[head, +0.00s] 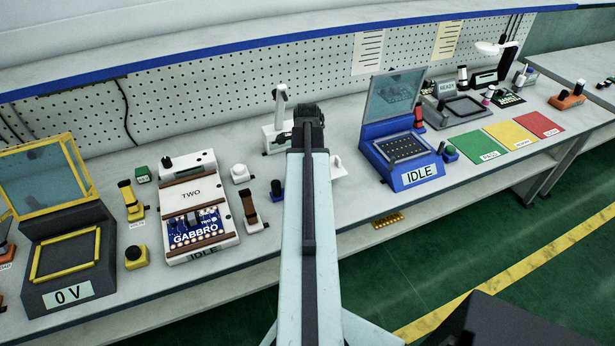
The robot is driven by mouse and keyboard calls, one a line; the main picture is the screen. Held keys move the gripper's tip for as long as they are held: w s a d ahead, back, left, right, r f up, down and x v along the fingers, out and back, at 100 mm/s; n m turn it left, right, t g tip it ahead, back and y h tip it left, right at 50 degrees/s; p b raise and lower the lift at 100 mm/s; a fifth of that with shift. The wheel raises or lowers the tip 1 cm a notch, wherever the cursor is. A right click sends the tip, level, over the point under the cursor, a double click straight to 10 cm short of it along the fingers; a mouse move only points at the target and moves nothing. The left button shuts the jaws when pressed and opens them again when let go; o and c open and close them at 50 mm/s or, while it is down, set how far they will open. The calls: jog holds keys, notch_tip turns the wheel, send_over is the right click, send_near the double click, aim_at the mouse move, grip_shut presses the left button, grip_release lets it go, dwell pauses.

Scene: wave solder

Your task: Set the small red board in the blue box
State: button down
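I cannot pick out a small red board in this view; my arm hides part of the bench. My gripper (308,116) is at the far end of my arm, left of the blue box. Its fingers are too dark and small to tell whether they are open or shut.
A white fixture (185,183) holds a blue GABBRO board (194,230). A yellow-framed box (72,295) stands far left. Green (476,147), yellow (509,133) and red (539,124) mats lie right. A gold strip (388,220) lies below the bench edge. Green floor is in front.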

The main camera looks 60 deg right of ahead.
jog(key=shift+f+b, duration=0.5)
dwell(0.3)
jog(key=c, duration=1)
grip_release()
jog(key=shift+c, duration=0.2)
jog(key=shift+r, duration=0.1)
notch_tip(320, 180, up, 8)
jog(key=p, duration=0.8)
jog(key=shift+f, duration=0.2)
